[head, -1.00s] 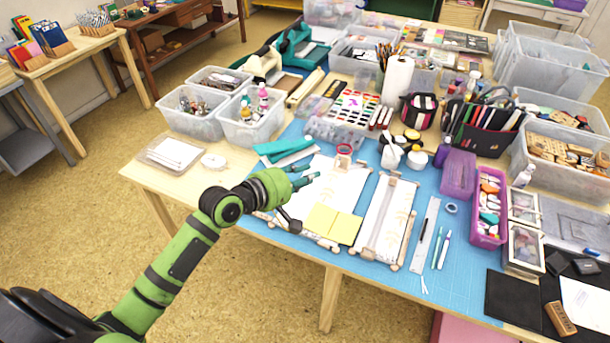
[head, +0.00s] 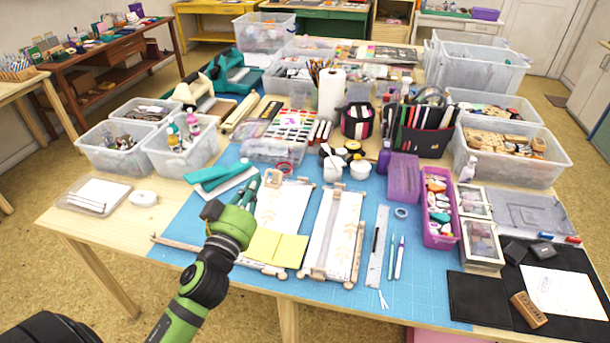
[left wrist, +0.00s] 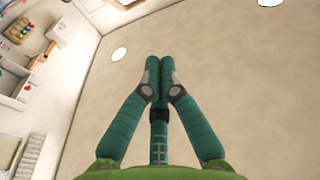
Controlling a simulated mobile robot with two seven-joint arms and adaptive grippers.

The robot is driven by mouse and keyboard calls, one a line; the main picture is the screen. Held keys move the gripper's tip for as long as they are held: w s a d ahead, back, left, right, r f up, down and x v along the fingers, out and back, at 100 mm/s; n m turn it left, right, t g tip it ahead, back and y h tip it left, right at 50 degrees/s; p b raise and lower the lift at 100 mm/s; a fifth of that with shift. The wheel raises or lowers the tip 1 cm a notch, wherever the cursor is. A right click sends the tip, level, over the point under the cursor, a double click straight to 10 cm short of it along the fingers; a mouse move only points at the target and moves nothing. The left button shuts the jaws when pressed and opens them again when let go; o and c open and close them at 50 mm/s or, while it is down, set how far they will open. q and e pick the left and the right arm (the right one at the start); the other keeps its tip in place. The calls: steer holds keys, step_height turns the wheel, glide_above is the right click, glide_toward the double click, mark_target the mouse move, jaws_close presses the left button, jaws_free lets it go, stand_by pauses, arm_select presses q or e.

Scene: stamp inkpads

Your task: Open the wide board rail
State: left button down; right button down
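Yellow sheets (head: 262,245) cover part of the wide board's near end. I cannot tell whether either rail is open. My left gripper (head: 246,188) is above the wide board's left side, fingers pointing up and away. In the left wrist view its teal fingers (left wrist: 160,80) are together, with nothing between them. My right gripper is not in view.
A teal stapler-like tool (head: 215,175) lies behind my left gripper. Clear bins (head: 180,155) stand back left. A ruler (head: 377,248), pens and a purple tray (head: 440,210) are to the right. The table's near left corner (head: 110,235) is bare.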

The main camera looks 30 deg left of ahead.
arm_select(q)
steer(key=shift+m, duration=0.8)
steer(key=p+x, duration=0.1)
steer(key=x, duration=0.2)
steer(key=p+x, duration=0.1)
steer(key=x, duration=0.2)
steer(key=d+r+p+x, duration=0.1)
steer(key=x, duration=0.3)
steer(key=s+f, duration=0.1)
steer(key=f, duration=0.1)
steer(key=s+f+b, duration=0.1)
steer(key=shift+f, duration=0.4)
